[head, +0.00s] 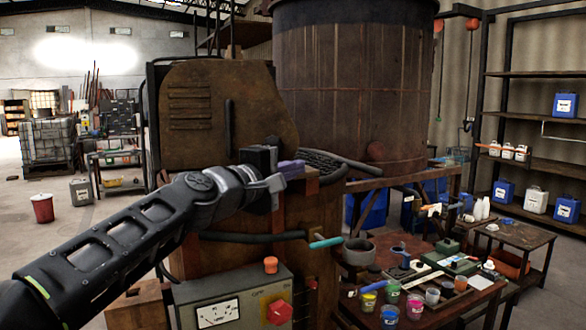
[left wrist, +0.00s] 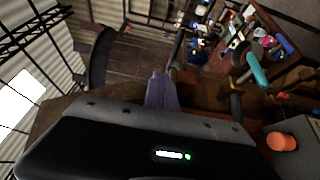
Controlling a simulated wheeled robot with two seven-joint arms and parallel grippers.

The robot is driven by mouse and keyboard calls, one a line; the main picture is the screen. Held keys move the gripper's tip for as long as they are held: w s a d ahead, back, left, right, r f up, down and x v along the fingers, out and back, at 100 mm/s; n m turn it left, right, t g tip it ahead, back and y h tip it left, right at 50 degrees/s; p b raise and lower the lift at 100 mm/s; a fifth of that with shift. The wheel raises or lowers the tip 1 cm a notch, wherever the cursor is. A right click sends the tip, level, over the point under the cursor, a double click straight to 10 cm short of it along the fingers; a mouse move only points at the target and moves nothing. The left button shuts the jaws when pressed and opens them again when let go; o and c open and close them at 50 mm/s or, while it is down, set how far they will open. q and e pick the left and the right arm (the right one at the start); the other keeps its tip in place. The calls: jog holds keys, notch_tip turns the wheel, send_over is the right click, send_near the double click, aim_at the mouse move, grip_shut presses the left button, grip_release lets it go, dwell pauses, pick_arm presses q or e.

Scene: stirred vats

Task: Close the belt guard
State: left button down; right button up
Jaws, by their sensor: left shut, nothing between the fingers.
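The belt guard (head: 222,108) is a rusty brown plate with louvre slots and a dark upright handle (head: 229,122). It stands upright behind my left arm in the head view, left of the large vat. My left gripper (head: 293,168) is in front of the guard's lower right side, beside dark ribbed parts (head: 325,167) that may be the belt drive. Its purple fingers are shut and empty; they also show in the left wrist view (left wrist: 161,80). I cannot tell whether they touch anything. My arm hides part of the guard's lower edge. My right gripper is not in view.
The big rusty vat (head: 352,85) rises behind. A bench (head: 440,310) with several paint pots is at the lower right.

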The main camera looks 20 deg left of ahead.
pick_arm(q)
jog(key=s+d, duration=0.3)
jog(key=s, duration=0.4)
jog(key=shift+s+d, duration=0.2)
jog(key=shift+d, duration=0.05)
jog(key=shift+f, duration=0.1)
